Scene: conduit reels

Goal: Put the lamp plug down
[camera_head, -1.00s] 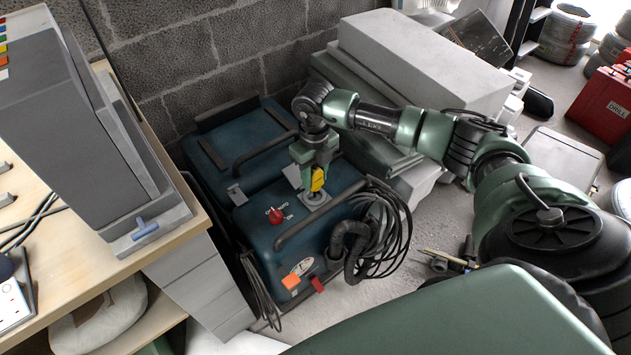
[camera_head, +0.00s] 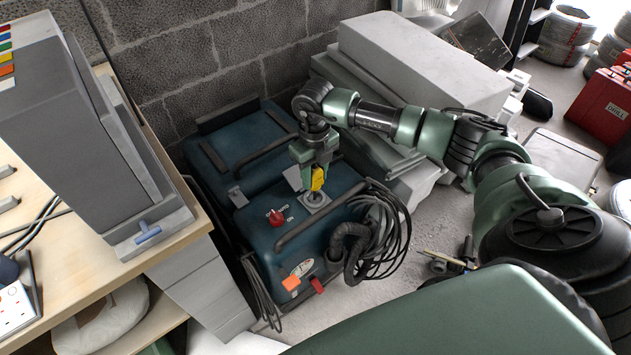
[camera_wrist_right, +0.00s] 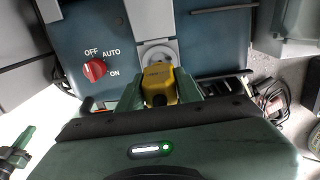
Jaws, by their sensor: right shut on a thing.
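The lamp plug is yellow (camera_head: 318,179) and sits between the fingers of my right gripper (camera_head: 316,170), which is shut on it. In the right wrist view the plug (camera_wrist_right: 159,84) shows between my green fingertips (camera_wrist_right: 160,93), right at a grey socket (camera_wrist_right: 158,53) on the blue machine. The socket also shows in the head view (camera_head: 316,201) just below the plug. I cannot tell whether the plug is in the socket or only touching it. My left gripper is not in view.
The blue machine (camera_head: 262,228) has a red OFF/AUTO/ON knob (camera_head: 276,217) and black handle bars. A coiled black cable (camera_head: 393,240) hangs on its right side. A wooden bench (camera_head: 80,268) stands at left, white blocks (camera_head: 420,65) behind. Bare floor (camera_head: 440,215) lies at right.

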